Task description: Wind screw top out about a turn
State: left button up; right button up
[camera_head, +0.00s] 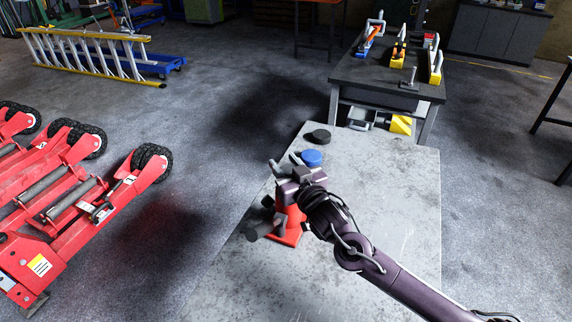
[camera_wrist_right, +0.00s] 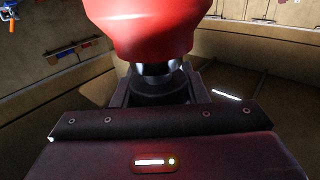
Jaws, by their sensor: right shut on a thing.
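A red bottle jack (camera_head: 289,228) stands on the grey bench top, with dark fittings low on its left side. My right gripper (camera_head: 286,172) is over the top of the jack and hides that part in the head view. In the right wrist view the red jack body (camera_wrist_right: 152,28) fills the upper middle. A short length of bright metal screw (camera_wrist_right: 157,69) shows between the body and the dark screw top (camera_wrist_right: 160,88). The right gripper is shut on the screw top, with a finger on each side. My left gripper is not in view.
A blue disc (camera_head: 312,158) and a black disc (camera_head: 320,136) lie on the bench top (camera_head: 385,200) beyond the gripper. The bench is clear to the right and in front. Red trolley jacks (camera_head: 75,190) stand on the floor at left. A dark workbench (camera_head: 385,80) stands behind.

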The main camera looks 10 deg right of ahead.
jog(key=shift+y, duration=0.3)
jog(key=n+g+y, duration=0.1)
jog(key=n+y, duration=0.1)
jog(key=y, duration=0.1)
jog(key=shift+a, duration=0.1)
jog(key=n+g+y, duration=0.2)
jog(key=n+y, duration=0.1)
jog(key=shift+s+a+g, duration=0.1)
jog(key=shift+a+g, duration=0.05)
jog(key=shift+g, duration=0.15)
jog(key=n+g+y+b, duration=0.2)
jog(key=g+y, duration=0.1)
jog(key=shift+s+a+f+n, duration=0.15)
jog(key=shift+n, duration=0.15)
jog(key=shift+s+a+n+g+y+b, duration=0.1)
jog(key=shift+s+n+g+y+b, duration=0.1)
jog(key=shift+n+g+y+b, duration=0.75)
jog(key=shift+s+a+n+g+y+b, duration=0.15)
jog(key=shift+n+g+y+b, duration=0.4)
jog(key=shift+g+b, duration=0.65)
jog(key=o, duration=1)
